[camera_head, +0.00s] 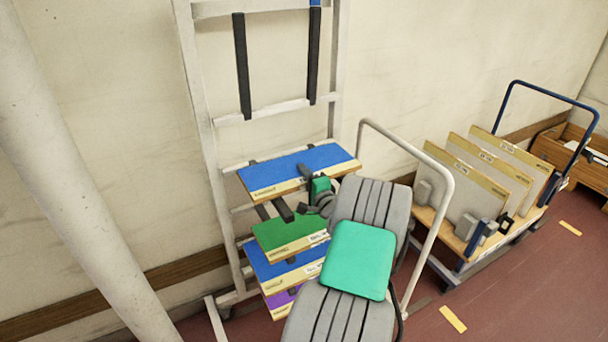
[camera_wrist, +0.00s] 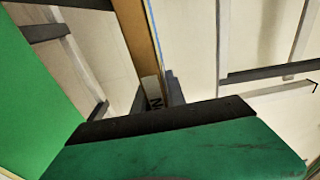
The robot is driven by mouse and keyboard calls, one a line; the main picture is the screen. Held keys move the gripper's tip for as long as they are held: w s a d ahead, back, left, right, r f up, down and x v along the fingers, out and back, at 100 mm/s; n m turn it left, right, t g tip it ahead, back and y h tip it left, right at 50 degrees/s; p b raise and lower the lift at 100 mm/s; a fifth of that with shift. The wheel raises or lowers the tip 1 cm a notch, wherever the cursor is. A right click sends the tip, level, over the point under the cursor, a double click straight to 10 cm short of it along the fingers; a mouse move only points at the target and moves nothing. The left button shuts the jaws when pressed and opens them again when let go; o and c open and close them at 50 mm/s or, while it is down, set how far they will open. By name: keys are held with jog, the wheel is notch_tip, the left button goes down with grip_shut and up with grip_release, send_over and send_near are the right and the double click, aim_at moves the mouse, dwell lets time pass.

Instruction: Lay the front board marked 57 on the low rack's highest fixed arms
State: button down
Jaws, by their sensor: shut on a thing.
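A blue-topped board (camera_head: 290,172) with a pale labelled front edge lies roughly level at the low rack (camera_head: 205,110). My gripper (camera_head: 306,178) is shut on its front edge, one dark finger showing on top. In the wrist view the board's brown edge (camera_wrist: 136,38) runs up from the jaws, with part of a printed label; the number cannot be read. Dark rack arms (camera_head: 283,210) show under the board. I cannot tell whether the board touches them. A green board (camera_head: 285,232) lies below; it also shows in the wrist view (camera_wrist: 32,100).
Another blue board (camera_head: 280,268) and a purple board (camera_head: 280,300) lie lower on the rack. Two dark arms (camera_head: 243,65) show higher up. At right stands a trolley (camera_head: 440,225) with several upright boards (camera_head: 488,172). A thick pale pipe (camera_head: 75,190) rises at left.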

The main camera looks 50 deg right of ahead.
jog(key=shift+f, duration=0.1)
jog(key=c, duration=1.3)
grip_release()
jog(key=shift+c, duration=0.2)
jog(key=shift+o, duration=0.3)
jog(key=shift+f, duration=0.15)
jog(key=b+v, duration=0.1)
jog(key=v, duration=0.6)
jog(key=shift+s+a+b, duration=0.15)
jog(key=shift+s+b, duration=0.15)
jog(key=shift+s, duration=0.1)
